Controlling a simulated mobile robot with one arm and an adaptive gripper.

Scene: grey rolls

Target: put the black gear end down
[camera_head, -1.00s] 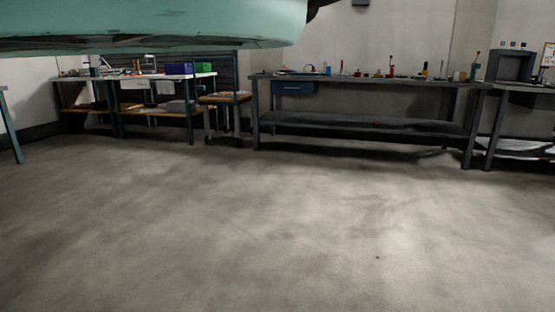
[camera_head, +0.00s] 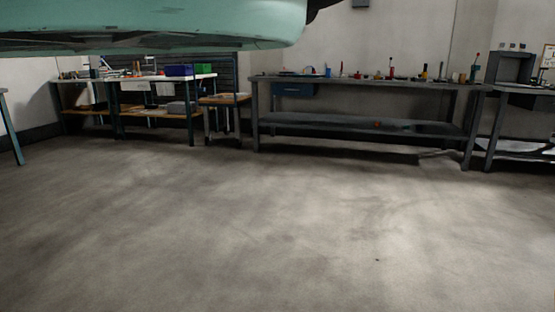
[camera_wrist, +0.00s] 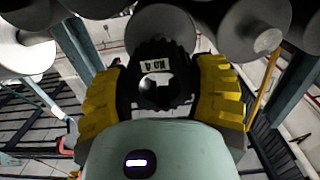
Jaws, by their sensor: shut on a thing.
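The black gear end (camera_wrist: 177,62) is toothed, with a pale label on its face and a round opening in its middle. It shows in the wrist view between the two yellow fingers of my gripper (camera_wrist: 160,88). My gripper is shut on it, one finger on each side. In the head view neither the gear end nor the gripper can be made out.
Grey rolls (camera_wrist: 248,28) hang close around the gear end in the wrist view, with teal posts (camera_wrist: 76,47) beyond. In the head view, a long dark workbench (camera_head: 365,82) and a white-topped bench (camera_head: 135,78) line the back wall. The floor (camera_head: 270,220) in front is clear.

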